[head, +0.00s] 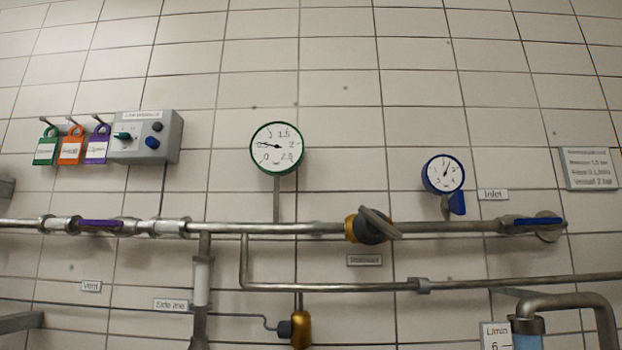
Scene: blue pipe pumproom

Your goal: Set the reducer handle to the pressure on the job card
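The reducer (366,228) sits on the main pipe right of centre. It has a brass body and a dark knob with a grey bar handle tilted down to the right. A small blurred label (364,260) is below it. The green-rimmed gauge (277,147) stands left of it; its needle points left, near 0.5. The blue-rimmed inlet gauge (443,174) has its needle pointing up and slightly right. My gripper is not in view.
A purple lever (99,223) and a blue lever (538,221) are on the main pipe. A grey switch box (146,137) and hanging coloured tags (71,149) are upper left. A lower pipe (390,287), a brass valve (301,328) and a flow tube (526,330) are below.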

